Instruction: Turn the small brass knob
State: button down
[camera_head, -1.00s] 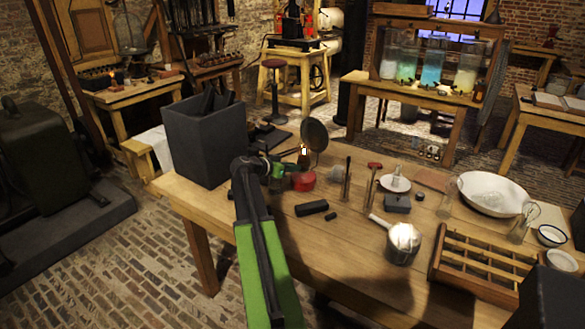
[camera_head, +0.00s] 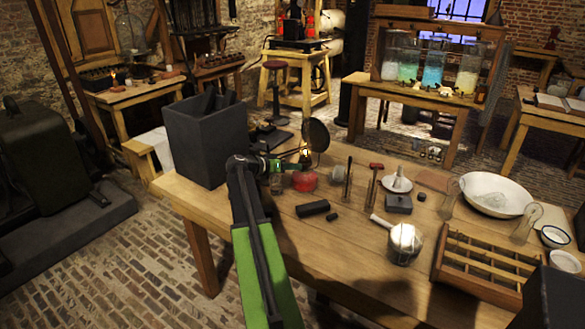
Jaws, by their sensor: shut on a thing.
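A small lamp (camera_head: 304,180) with a red base stands on the wooden workbench. A small flame (camera_head: 306,153) glows at its top, and a round dark reflector (camera_head: 317,135) stands behind it. My gripper (camera_head: 284,165) reaches in from the left at the height of the lamp's burner, above the red base. Its jaws are shut at the lamp's side, where the small brass knob sits. The knob is too small and too covered by the jaws to make out, so its turn cannot be read.
A tall dark grey bin (camera_head: 195,145) stands close to the left of my arm. Right of the lamp are small upright tools, a black block (camera_head: 312,208), a metal can (camera_head: 404,242), a white basin (camera_head: 495,193) and a partitioned wooden tray (camera_head: 480,268).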

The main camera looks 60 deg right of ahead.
jog(key=c, duration=1.3)
grip_release()
jog(key=shift+a, duration=0.1)
jog(key=p+v, duration=0.6)
jog(key=v, duration=1.1)
jog(key=shift+w+r, duration=0.1)
jog(key=shift+w, duration=0.05)
